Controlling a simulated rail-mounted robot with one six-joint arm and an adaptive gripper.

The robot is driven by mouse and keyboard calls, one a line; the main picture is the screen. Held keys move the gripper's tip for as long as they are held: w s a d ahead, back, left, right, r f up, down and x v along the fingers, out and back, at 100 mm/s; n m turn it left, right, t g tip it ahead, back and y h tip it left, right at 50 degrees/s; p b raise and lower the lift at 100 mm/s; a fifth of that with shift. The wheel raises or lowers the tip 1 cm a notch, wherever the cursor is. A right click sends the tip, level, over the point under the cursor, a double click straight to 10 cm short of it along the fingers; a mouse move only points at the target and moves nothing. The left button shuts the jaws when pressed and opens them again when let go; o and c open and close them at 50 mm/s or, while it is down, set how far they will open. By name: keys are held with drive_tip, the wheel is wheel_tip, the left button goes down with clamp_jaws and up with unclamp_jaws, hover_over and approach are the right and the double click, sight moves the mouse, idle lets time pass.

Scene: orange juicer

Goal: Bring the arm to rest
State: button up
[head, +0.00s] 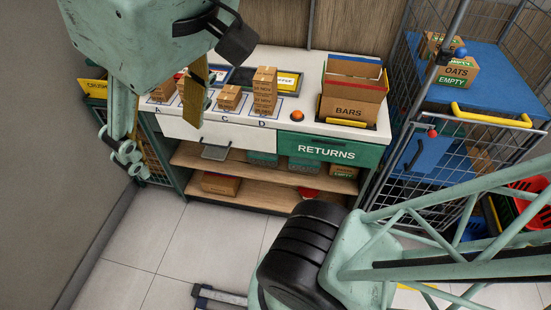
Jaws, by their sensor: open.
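My gripper (163,142) hangs at the upper left of the head view, with its large pale green body at the top edge. Its fingers are spread wide, with one at the left and one with a yellowish pad nearer the middle. Nothing shows held between them. The gripper is between the camera and the left end of the white counter (310,127), covering part of it. I cannot tell its exact height above the counter. A pale green lattice link and a black ribbed joint of mine fill the lower right.
Small cartons (229,97) stand on lettered spots, beside an orange button (297,116) and a BARS box (352,95). A green RETURNS drawer front (326,150) and shelves (260,196) are below. A wire cage cart (470,130) stands right. Tiled floor (150,250) is open lower left.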

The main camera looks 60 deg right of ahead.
wheel_tip(320, 180, down, 7)
drive_tip(key=b, duration=0.5)
drive_tip(key=shift+s+r, duration=0.2)
drive_tip(key=shift+s, duration=0.05)
idle(0.8)
